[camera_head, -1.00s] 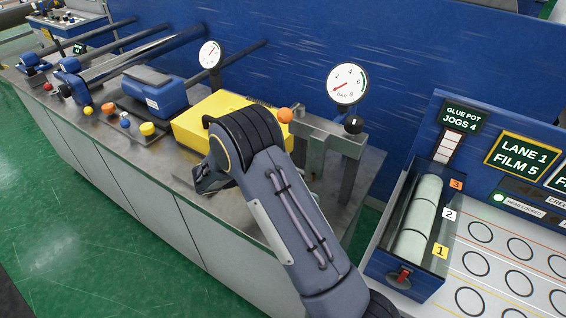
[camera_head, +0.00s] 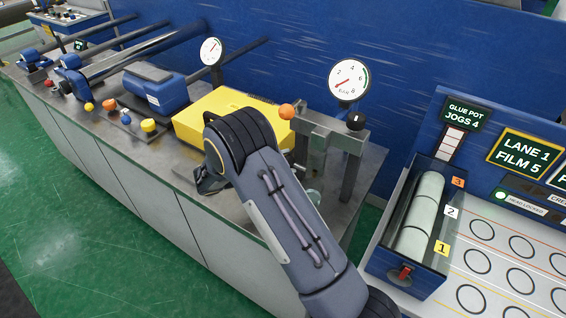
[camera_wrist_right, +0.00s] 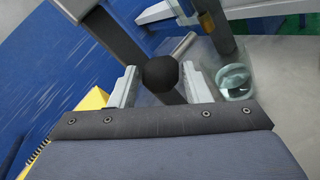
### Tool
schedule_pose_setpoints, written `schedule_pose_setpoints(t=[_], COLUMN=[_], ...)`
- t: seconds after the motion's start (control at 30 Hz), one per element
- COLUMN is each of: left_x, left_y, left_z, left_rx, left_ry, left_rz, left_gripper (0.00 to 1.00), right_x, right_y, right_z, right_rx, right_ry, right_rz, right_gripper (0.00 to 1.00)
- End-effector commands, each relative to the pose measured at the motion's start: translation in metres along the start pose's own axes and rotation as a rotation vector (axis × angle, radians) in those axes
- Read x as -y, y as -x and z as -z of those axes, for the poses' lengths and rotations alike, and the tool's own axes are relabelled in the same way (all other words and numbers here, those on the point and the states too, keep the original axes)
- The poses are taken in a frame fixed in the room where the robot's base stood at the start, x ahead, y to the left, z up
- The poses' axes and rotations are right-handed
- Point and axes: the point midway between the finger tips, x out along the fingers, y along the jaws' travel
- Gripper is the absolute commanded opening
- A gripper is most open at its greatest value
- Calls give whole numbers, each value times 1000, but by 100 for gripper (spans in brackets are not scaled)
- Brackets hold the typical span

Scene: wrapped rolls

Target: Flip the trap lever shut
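In the right wrist view a black ball knob (camera_wrist_right: 161,75) on a lever sits in the gap between the fingertips of my right gripper (camera_wrist_right: 162,87). The fingers stand apart on either side of the knob, with room showing, so the gripper is open. I cannot tell how far beyond the fingertips the knob is. A clear glass piece (camera_wrist_right: 234,80) lies just right of the fingers. In the head view my right arm hides the gripper and this knob; the glass piece (camera_head: 313,197) shows beside the arm. My left gripper is not in view.
A steel frame (camera_head: 330,132) with an orange knob (camera_head: 286,112), a black knob (camera_head: 356,121) and a gauge (camera_head: 348,80) stands behind my arm. A yellow box (camera_head: 215,112) is left of it. A blue tray (camera_head: 404,279) of wrapped rolls is at right.

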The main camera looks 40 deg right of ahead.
Motion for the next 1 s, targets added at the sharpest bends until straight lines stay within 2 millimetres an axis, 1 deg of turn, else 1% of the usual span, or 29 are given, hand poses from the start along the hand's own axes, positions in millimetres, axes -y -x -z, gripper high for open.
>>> schedule_pose_setpoints(t=[0.17,0.27,0.5,0.6,0.73,1.0], left_x=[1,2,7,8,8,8], left_y=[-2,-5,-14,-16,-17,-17], left_z=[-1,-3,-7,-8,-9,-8], left_rx=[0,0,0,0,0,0], left_ry=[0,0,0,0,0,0], left_rz=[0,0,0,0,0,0], left_gripper=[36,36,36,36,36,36], right_x=[0,1,1,0,0,0], right_y=[4,17,58,70,78,79], right_z=[1,2,3,2,1,0], right_rx=[-1,-3,-3,-2,0,0], right_ry=[-1,-2,-2,-1,0,0], right_rz=[0,-3,-2,-2,0,0], right_gripper=[43,43,43,43,43,43])
